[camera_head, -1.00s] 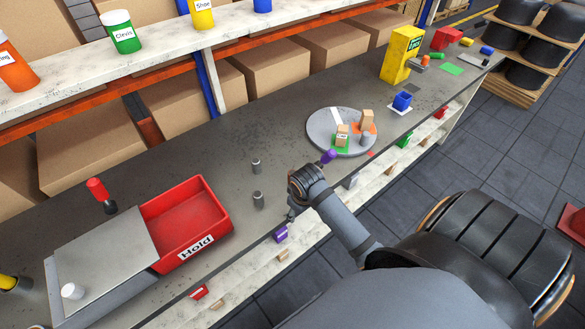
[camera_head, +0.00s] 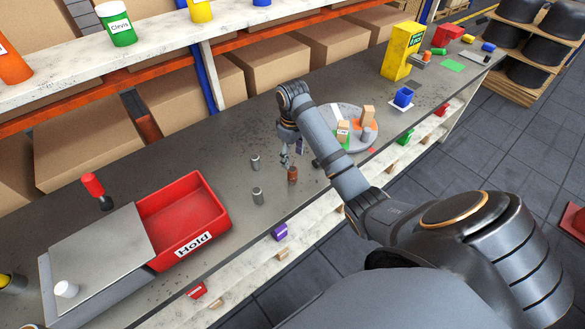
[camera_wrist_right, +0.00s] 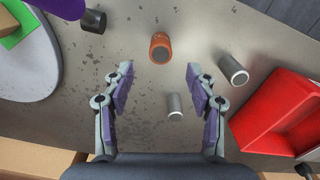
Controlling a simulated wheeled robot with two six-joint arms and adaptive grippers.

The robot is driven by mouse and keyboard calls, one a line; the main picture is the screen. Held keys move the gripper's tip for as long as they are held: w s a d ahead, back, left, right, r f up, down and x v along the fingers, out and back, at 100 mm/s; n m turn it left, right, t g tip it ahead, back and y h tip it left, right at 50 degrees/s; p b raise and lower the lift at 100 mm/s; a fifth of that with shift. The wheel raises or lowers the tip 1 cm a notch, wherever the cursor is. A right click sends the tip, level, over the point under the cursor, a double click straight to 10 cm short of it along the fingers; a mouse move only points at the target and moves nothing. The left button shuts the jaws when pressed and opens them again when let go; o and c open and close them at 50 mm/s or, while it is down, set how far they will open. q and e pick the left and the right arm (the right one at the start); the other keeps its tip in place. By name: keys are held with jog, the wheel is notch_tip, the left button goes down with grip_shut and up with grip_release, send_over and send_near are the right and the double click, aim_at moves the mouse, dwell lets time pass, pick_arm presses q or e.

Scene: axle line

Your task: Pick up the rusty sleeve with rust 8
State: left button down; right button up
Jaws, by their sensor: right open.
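The rusty sleeve (camera_head: 292,175) is a small brown-orange cylinder standing on the grey bench. In the right wrist view, the rusty sleeve (camera_wrist_right: 160,48) is ahead of the fingertips, roughly centred between them, and nothing grips it. My right gripper (camera_head: 291,161) is above and just behind the sleeve in the head view. Its two purple-padded fingers are spread open and empty in the wrist view (camera_wrist_right: 160,68). Two grey sleeves (camera_head: 255,163) (camera_head: 258,196) stand to the left of the rusty one. My left gripper is not in view.
A red Hold bin (camera_head: 190,222) stands on the left. A round grey turntable (camera_head: 340,112) with small boxes lies to the right, partly behind my right arm. A dark cylinder (camera_wrist_right: 95,20) shows in the wrist view. Bench between grey sleeves and bin is clear.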

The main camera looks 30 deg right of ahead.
aim_at(292, 169)
notch_tip(292, 169, down, 3)
jog(key=shift+w+r+b, duration=0.1)
jog(key=shift+w+b, duration=0.05)
jog(key=shift+b, duration=0.45)
jog(key=shift+r, duration=0.1)
jog(key=f+b, duration=0.4)
jog(key=shift+s+f, duration=0.2)
jog(key=shift+f, duration=0.45)
jog(key=shift+w+r, duration=0.1)
jog(key=shift+w, duration=0.05)
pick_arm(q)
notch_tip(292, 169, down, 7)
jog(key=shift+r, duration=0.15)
pick_arm(e)
jog(key=shift+r, duration=0.1)
grip_shut()
